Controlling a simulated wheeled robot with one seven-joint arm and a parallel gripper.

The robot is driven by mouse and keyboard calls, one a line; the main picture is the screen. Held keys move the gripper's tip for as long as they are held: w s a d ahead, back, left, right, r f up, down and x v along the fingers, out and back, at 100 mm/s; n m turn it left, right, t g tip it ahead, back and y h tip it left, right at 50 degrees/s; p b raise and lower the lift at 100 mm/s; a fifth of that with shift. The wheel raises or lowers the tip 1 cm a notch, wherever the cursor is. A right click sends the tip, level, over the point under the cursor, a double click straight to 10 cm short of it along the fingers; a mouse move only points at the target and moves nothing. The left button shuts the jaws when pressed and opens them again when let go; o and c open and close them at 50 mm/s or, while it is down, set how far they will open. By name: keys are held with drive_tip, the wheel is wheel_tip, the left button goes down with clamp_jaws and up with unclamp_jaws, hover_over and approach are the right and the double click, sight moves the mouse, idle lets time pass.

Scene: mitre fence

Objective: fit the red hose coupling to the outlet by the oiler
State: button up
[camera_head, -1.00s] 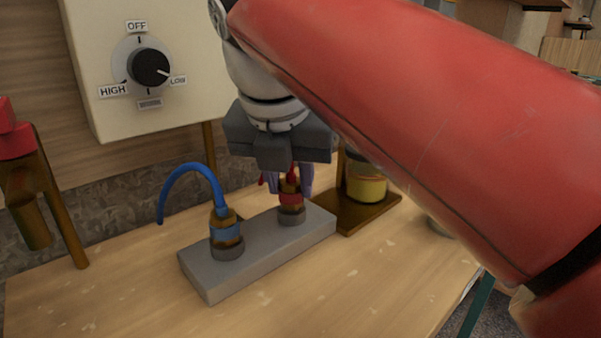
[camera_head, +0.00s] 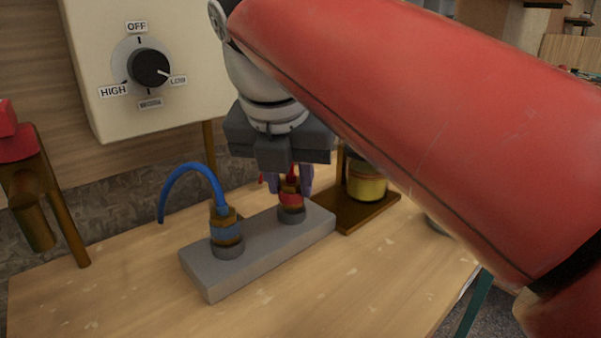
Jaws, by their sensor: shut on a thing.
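The red hose coupling (camera_head: 291,199), a brass piece with a red band, stands upright at the right-hand outlet (camera_head: 292,215) of the grey block (camera_head: 262,256). Whether it is fully seated cannot be told. My gripper (camera_head: 290,182) points down from above and is shut on the coupling, a finger on each side. A short bit of red hose shows beside the fingers. The oiler (camera_head: 366,187), with a yellow lower part, stands on a brown base just right of that outlet, partly hidden by my arm.
A blue-banded coupling (camera_head: 226,232) with a curved blue hose sits on the left outlet of the block. A panel with a dial (camera_head: 151,68) is on the wall behind. A brown stand with a red top (camera_head: 32,190) is at left. The table front is clear.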

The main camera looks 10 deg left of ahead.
drive_tip(key=shift+f, duration=0.2)
drive_tip(key=o, duration=1.2)
drive_tip(key=shift+c, duration=0.2)
drive_tip(key=shift+r, duration=0.1)
drive_tip(key=shift+p+v, duration=0.4)
drive_tip(key=shift+v, duration=2.45)
drive_tip(key=shift+s, duration=0.1)
